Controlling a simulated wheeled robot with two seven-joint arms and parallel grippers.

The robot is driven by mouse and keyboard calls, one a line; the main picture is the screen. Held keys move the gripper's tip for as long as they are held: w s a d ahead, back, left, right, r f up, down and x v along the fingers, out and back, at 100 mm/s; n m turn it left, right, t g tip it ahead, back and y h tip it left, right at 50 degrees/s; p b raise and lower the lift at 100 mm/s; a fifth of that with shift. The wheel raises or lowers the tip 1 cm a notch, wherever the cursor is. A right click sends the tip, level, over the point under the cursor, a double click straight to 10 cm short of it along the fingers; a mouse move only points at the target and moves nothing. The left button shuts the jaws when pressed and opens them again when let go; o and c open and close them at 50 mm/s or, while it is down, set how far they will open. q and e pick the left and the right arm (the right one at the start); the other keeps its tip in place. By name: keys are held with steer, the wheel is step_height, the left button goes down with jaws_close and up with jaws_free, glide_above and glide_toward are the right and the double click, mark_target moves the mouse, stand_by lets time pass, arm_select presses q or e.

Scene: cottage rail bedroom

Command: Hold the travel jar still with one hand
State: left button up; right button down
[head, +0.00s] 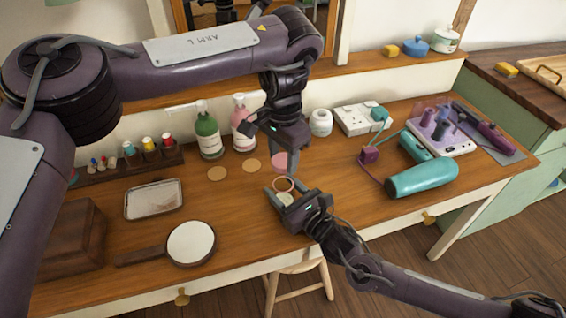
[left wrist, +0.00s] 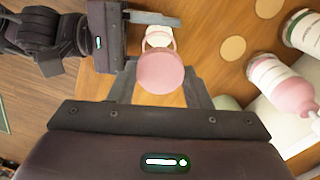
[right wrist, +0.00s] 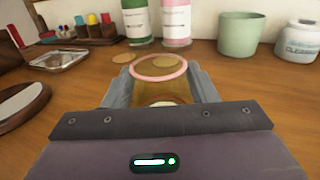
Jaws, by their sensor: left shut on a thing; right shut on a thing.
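The travel jar (head: 284,185) is a small clear jar with a pink rim, open at the top. It also shows in the right wrist view (right wrist: 158,70). My right gripper (head: 284,192) is shut on it, one finger on each side, over the front of the table. My left gripper (head: 280,158) is just above and behind, shut on a round pink lid (head: 280,163). In the left wrist view the lid (left wrist: 161,72) is between the fingers, apart from the jar and hiding part of it.
A green bottle (head: 207,135) and a pink bottle (head: 243,125) stand behind. Tan discs (head: 217,174) lie left of the grippers. A hand mirror (head: 191,243) and tray (head: 153,199) are further left.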

steer(key=shift+c, duration=2.4)
jaws_free()
